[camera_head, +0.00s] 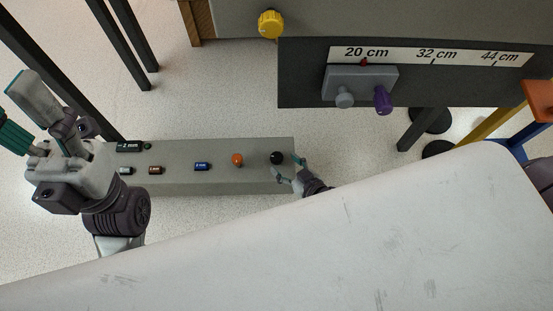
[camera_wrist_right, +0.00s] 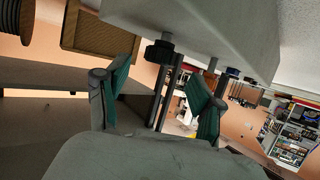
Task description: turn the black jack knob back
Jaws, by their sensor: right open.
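The black jack knob (camera_head: 277,158) is at the right end of a row on the long grey beam (camera_head: 215,180). My open right gripper (camera_head: 290,171) is beside it, at the right end of the beam. In the right wrist view the black knob (camera_wrist_right: 159,53) sits on the face of the grey beam (camera_wrist_right: 205,25). It appears between the two teal-padded fingers of my right gripper (camera_wrist_right: 158,72), near their tips, with a gap on both sides. My left gripper (camera_head: 24,112) is raised at the far left, its fingers spread and empty.
An orange knob (camera_head: 237,160), a blue part (camera_head: 202,166) and other small parts line the beam to the left. A grey block with a purple knob (camera_head: 382,99) is on the dark scale panel (camera_head: 300,75). A white surface (camera_head: 300,260) fills the foreground.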

